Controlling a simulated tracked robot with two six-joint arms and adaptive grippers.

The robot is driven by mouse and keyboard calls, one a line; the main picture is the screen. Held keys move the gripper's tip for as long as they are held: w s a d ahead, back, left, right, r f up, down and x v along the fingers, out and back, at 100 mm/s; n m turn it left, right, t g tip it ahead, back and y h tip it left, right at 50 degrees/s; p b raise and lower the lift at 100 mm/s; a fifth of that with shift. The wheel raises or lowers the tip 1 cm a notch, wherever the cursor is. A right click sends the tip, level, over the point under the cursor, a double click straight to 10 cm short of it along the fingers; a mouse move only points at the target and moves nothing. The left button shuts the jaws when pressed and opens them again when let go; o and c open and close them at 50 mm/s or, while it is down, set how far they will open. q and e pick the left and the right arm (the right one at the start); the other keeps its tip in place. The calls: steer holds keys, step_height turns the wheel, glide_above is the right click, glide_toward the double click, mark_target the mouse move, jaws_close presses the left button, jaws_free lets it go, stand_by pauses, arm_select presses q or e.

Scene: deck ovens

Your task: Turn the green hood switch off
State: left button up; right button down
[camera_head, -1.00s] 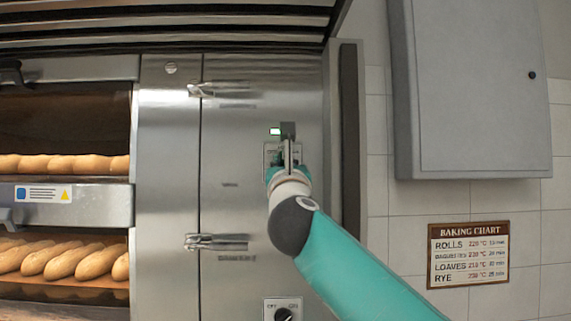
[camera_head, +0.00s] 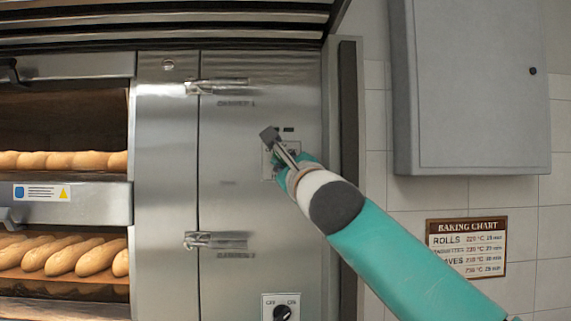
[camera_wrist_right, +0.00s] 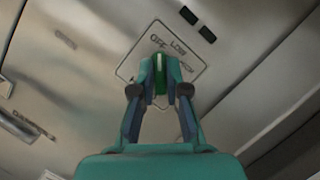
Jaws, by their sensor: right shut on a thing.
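The green hood switch is a green knob (camera_wrist_right: 160,82) on a pale square plate (camera_wrist_right: 134,68) lettered OFF and LOW, with a third word partly hidden, in the right wrist view. In the head view the plate (camera_head: 267,170) shows behind my gripper on the steel panel. My right gripper (camera_wrist_right: 160,66) is shut on the knob, one finger on each side; it also shows in the head view (camera_head: 284,160), tilted to the left. Two small dark rectangles (camera_wrist_right: 207,34) sit above the plate, and no green light shows there. My left gripper is not in view.
A black knob (camera_head: 283,313) sits lower on the panel. Door latches (camera_head: 215,240) stick out left of the switch. Oven decks with loaves (camera_head: 70,260) are at the left. A grey wall cabinet (camera_head: 470,90) and a baking chart (camera_head: 467,248) are at the right.

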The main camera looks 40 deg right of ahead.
steer(key=shift+w+a+f+n, duration=0.1)
steer(key=shift+w+f+n, duration=0.05)
steer(key=shift+f+n, duration=0.2)
stand_by(0.3)
steer(key=c, duration=1.2)
jaws_free()
steer(key=shift+r, duration=0.15)
steer(key=shift+r, duration=0.1)
steer(key=shift+s, duration=0.2)
steer(key=v, duration=1.2)
